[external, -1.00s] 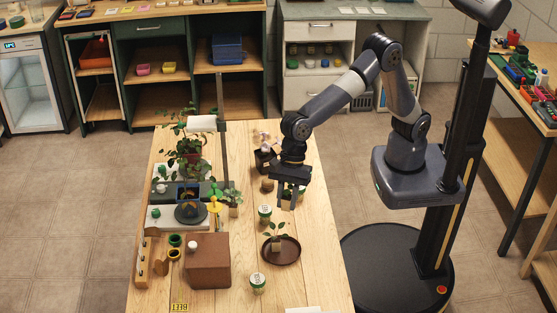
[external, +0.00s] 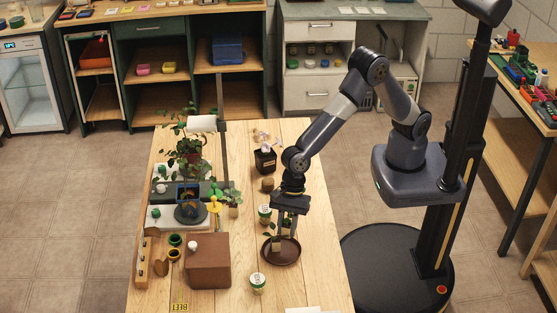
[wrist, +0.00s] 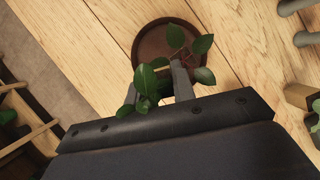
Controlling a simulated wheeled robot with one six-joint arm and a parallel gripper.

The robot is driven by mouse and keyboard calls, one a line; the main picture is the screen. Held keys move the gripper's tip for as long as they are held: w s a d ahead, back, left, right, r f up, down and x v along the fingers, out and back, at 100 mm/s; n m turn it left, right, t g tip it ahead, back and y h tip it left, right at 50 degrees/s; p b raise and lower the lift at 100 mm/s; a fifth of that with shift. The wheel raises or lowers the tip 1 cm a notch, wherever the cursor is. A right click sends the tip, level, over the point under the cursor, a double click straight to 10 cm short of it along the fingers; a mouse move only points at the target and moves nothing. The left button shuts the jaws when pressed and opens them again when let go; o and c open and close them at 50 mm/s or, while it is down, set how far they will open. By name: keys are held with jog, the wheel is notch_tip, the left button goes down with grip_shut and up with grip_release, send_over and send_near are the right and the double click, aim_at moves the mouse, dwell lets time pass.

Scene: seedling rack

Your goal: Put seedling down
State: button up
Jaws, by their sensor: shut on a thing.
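A seedling with green leaves (wrist: 145,80) is between the two fingers of my gripper (external: 286,235), which is shut on it. Its leaves partly cover the fingers in the wrist view, and its pot is hidden there. My gripper (wrist: 162,88) points down over the round brown tray (external: 289,256). The tray also shows in the wrist view (wrist: 150,45). A small pale pot with leaves (external: 277,243) shows at the tray, partly overlapped by the fingers. More leaves (wrist: 202,44) show over the tray in the wrist view. I cannot tell whether the held pot touches the tray.
White-and-green cups (external: 257,283) and (external: 264,213) stand close to the tray. A brown box (external: 208,262) is to its left. A dark jar (external: 265,160) stands further back. The table (external: 325,270) is bare right of the tray.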

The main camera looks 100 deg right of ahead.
jog(key=shift+f, duration=0.1)
jog(key=shift+f, duration=0.5)
jog(key=o, duration=1)
jog(key=shift+c, duration=0.2)
jog(key=shift+r, duration=0.1)
jog(key=shift+r, duration=0.3)
jog(key=v, duration=1.2)
jog(key=shift+r+b, duration=0.2)
jog(key=shift+b, duration=0.1)
